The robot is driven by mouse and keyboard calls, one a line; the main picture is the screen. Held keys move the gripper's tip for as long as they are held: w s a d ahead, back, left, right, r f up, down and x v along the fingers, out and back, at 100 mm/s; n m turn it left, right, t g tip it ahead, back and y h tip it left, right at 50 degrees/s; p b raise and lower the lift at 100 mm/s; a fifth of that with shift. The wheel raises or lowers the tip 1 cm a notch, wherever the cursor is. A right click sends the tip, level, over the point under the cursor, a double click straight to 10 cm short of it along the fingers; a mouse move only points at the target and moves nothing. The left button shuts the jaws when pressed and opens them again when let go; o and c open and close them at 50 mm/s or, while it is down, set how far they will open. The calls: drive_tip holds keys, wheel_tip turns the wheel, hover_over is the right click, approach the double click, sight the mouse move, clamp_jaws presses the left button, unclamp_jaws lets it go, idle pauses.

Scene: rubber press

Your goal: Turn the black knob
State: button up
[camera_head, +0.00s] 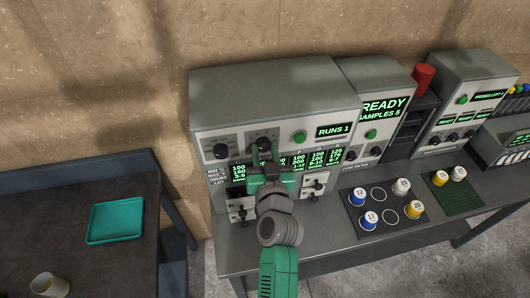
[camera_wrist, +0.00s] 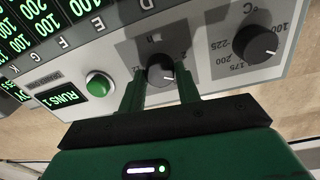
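A black knob (camera_head: 264,143) sits on the upper front panel of the large grey machine. In the wrist view this knob (camera_wrist: 162,70) has a white pointer mark and lies between the ends of my fingers. My gripper (camera_head: 265,153) reaches the panel from the front. In the wrist view my gripper (camera_wrist: 161,84) has its two green fingers apart, one on each side of the knob; I see no clear contact. A second black knob (camera_head: 221,151) is to the left, and the wrist view shows this knob (camera_wrist: 255,43) with a °C scale, outside my fingers.
A green button (camera_head: 299,137) and a RUNS 1 display (camera_head: 333,130) are right of the knob. Below are number readouts and small levers. A black mat (camera_head: 372,226) with several numbered cups lies on the bench. A teal tray (camera_head: 116,221) is on the left table.

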drive_tip(key=shift+c, duration=0.5)
drive_tip(key=m, duration=0.3)
drive_tip(key=shift+r+p, duration=0.1)
drive_tip(key=shift+p, duration=0.2)
drive_tip(key=m+p, duration=0.1)
drive_tip(key=m, duration=0.3)
drive_tip(key=m+p, duration=0.1)
drive_tip(key=m, duration=0.3)
drive_tip(key=shift+m+g, duration=0.3)
drive_tip(key=shift+m, duration=0.1)
drive_tip(key=shift+m+y+p, duration=0.4)
drive_tip(key=shift+m+p, duration=0.1)
drive_tip(key=shift+m, duration=1.2)
